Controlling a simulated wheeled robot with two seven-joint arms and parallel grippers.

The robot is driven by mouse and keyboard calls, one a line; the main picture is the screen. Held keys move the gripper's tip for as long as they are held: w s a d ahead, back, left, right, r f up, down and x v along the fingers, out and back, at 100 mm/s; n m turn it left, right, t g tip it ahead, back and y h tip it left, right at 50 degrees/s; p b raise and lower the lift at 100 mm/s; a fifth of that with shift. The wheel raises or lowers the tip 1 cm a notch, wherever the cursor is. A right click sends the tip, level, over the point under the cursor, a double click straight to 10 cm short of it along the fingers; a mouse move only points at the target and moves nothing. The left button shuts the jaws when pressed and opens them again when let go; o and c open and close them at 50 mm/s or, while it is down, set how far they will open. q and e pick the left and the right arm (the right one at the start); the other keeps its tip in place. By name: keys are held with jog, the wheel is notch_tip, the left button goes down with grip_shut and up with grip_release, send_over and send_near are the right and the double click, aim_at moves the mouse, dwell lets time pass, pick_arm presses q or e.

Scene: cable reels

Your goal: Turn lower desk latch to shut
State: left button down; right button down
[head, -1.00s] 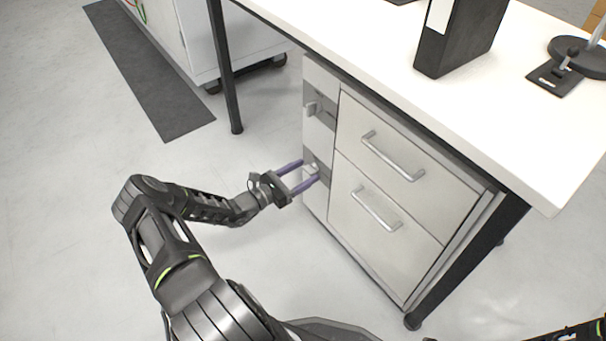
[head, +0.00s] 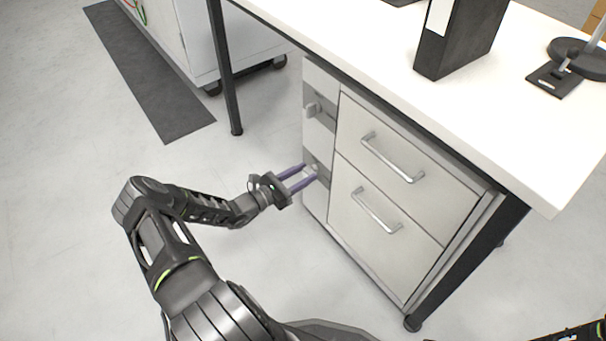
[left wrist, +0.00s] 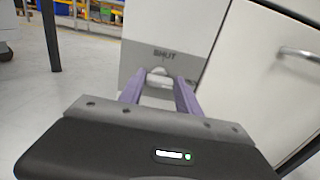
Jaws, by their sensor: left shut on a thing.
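The lower desk latch (head: 312,171) is a small pale knob on a grey plate low on the narrow left panel of the desk's drawer unit. My left gripper (head: 309,175) reaches it from the left, its two purple fingers shut on the knob. In the left wrist view the latch (left wrist: 160,79) sits between the fingertips (left wrist: 160,88), under the printed word SHUT. The fingers hide part of the latch, and I cannot tell its exact turn. The upper latch (head: 313,109) is above it on the same panel. My right gripper is not in view.
Two drawers with bar handles (head: 392,157) (head: 377,210) are right of the latches. The white desktop (head: 375,45) overhangs them, with a black binder (head: 459,38) on top. A black desk leg (head: 227,80) stands behind left.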

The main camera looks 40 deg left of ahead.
pick_arm(q)
jog(key=shift+n, duration=0.5)
jog(key=n, duration=0.2)
jog(key=shift+a+n+p, duration=0.1)
jog(key=shift+n+p, duration=0.3)
jog(key=n, duration=0.9)
jog(key=shift+a+f, duration=0.1)
jog(key=n, duration=0.5)
jog(key=shift+f+b, duration=0.1)
jog(key=shift+b, duration=0.2)
jog(key=c, duration=0.9)
grip_release()
jog(key=shift+o, duration=0.2)
